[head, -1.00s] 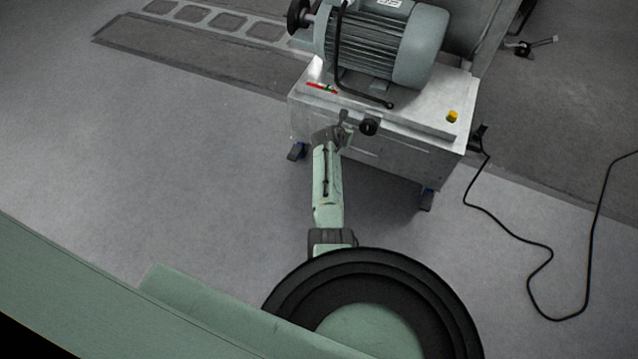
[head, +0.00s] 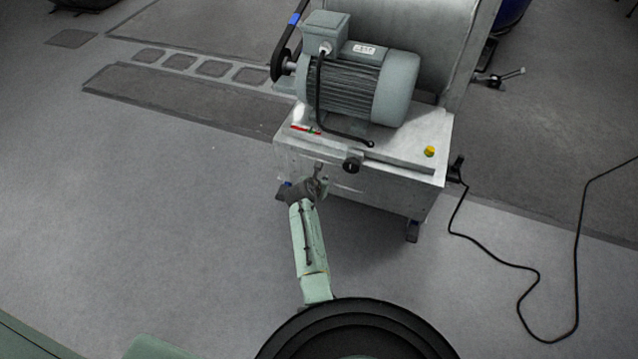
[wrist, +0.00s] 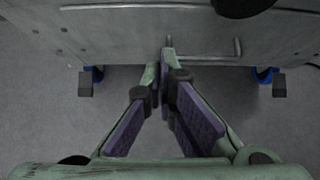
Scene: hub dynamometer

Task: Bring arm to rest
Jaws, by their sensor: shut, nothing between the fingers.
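My gripper (head: 318,172) is at the front face of the metal machine cabinet (head: 400,188) in the head view, at the end of my green arm. In the wrist view my gripper (wrist: 163,60) has its fingertips together with nothing between them. They point at the lower front of the cabinet (wrist: 115,35), close to a metal bar handle (wrist: 205,57). I cannot tell whether the fingertips touch the cabinet or the handle.
A grey-green motor (head: 350,85) stands on the cabinet, with a black knob (head: 352,165) on the front edge and a yellow button (head: 429,151) on top. A black cable (head: 500,262) lies on the floor to the right.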

